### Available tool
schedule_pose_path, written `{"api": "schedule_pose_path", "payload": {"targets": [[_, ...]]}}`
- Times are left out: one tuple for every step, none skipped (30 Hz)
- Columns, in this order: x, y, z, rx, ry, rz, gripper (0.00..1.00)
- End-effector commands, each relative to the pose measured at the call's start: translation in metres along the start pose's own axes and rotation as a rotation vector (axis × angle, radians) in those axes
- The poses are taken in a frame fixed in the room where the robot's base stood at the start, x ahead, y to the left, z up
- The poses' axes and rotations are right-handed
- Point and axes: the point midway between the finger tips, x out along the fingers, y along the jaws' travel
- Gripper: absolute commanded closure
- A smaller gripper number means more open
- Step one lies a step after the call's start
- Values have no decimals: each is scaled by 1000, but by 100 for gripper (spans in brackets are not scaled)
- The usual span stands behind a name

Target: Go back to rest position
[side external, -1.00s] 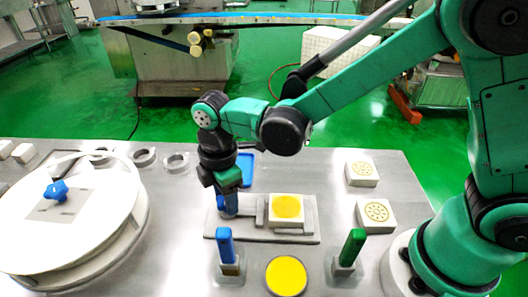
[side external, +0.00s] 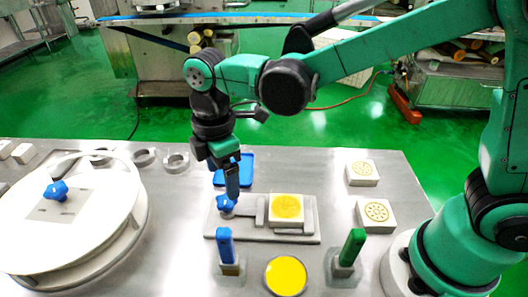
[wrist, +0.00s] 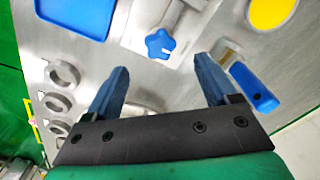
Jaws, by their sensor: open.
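My gripper (side external: 232,186) hangs above the steel table, beside and above a blue star knob (side external: 226,204) on the grey fixture plate (side external: 300,238). In the wrist view my gripper (wrist: 160,78) has its two blue fingers spread wide with nothing between them. The blue star knob (wrist: 160,44) shows beyond the fingertips, apart from them. A white square block with a yellow round top (side external: 286,207) sits on the fixture plate.
A large white round lid (side external: 100,215) with a blue knob stands at left. Blue-handled (side external: 225,247) and green-handled (side external: 352,247) tools stand in front, with a yellow disc (side external: 286,276) between them. A blue tray (side external: 240,170) lies behind. Two moulded blocks (side external: 376,214) sit at right.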

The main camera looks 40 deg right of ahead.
Motion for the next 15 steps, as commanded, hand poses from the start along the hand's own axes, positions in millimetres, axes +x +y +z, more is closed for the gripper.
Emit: {"api": "schedule_pose_path", "payload": {"targets": [[-2, 0, 0, 0, 0, 0, 21], [-2, 0, 0, 0, 0, 0, 21], [-3, 0, 0, 0, 0, 0, 21], [-3, 0, 0, 0, 0, 0, 21], [-3, 0, 0, 0, 0, 0, 21], [-3, 0, 0, 0, 0, 0, 21], [-2, 0, 0, 0, 0, 0, 21], [-2, 0, 0, 0, 0, 0, 21], [-2, 0, 0, 1, 0, 0, 21], [-3, 0, 1, 5, 1, 2, 21], [-4, 0, 2, 14, 3, 5, 21], [-6, 0, 5, 36, 8, 12, 21], [-8, 0, 8, 60, 14, 20, 21], [-11, 1, 12, 94, 22, 33, 21], [-15, 1, 20, 150, 36, 52, 21]]}}
